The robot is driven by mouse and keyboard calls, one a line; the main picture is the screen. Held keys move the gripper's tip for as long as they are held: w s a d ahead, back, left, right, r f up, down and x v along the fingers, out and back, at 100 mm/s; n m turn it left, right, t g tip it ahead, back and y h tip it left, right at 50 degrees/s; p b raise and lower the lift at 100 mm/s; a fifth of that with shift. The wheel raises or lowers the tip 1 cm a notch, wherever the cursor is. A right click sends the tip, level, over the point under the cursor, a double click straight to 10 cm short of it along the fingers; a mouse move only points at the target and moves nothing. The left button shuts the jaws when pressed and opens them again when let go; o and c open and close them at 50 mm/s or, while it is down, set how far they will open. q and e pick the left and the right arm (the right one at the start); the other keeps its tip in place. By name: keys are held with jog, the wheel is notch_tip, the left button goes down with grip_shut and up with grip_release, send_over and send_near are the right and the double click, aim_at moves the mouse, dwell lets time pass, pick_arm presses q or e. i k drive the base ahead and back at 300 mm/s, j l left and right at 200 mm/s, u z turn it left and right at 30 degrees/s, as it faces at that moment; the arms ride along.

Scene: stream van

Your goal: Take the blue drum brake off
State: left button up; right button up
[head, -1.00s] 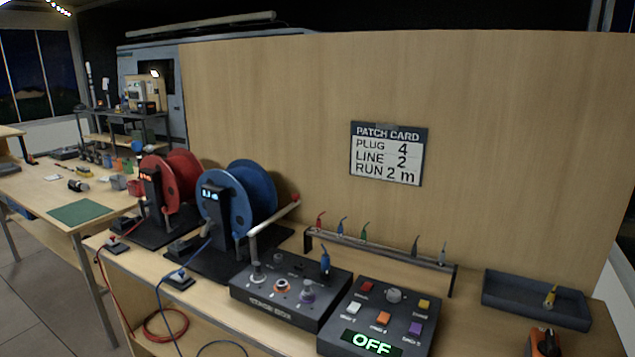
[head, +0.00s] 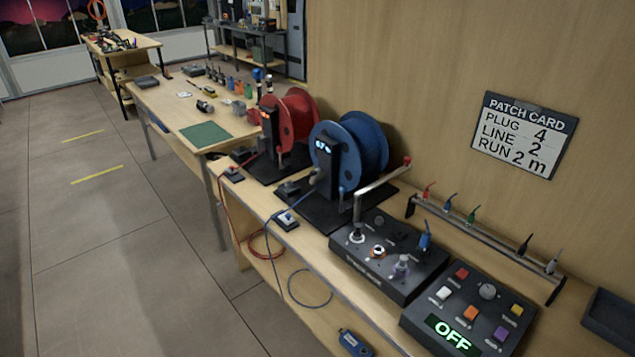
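The blue drum (head: 360,150) stands on a dark base plate on the bench, with a black post bearing a small lit display (head: 324,148) at its front. A blue cable runs from it over the bench's front edge. A small dark block (head: 289,188) sits at the left of its base; I cannot tell whether this is the brake. A red-tipped grey lever (head: 384,183) rises from the stage box to the right of the drum. Neither of my grippers is in view.
A red drum (head: 291,115) stands to the left of the blue one. The stage box (head: 389,258), a control box reading OFF (head: 468,310) and a plug rack (head: 486,242) stand to the right. A wooden panel with a patch card (head: 525,134) is behind. Floor at left is clear.

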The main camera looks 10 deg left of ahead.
aim_at(342, 199)
jog(key=i+u, duration=0.25)
jog(key=i+j+z, duration=0.15)
jog(key=j, duration=0.45)
jog(key=i+j+z, duration=0.2)
jog(key=i+j, duration=0.15)
jog(key=j, duration=0.35)
jog(key=i+j+z, duration=0.15)
jog(key=j, duration=0.5)
jog(key=i+j+z, duration=0.15)
jog(key=j, duration=0.55)
jog(key=i+j+z, duration=0.2)
jog(key=j, duration=0.55)
jog(key=j+z, duration=0.15)
jog(key=j, duration=0.55)
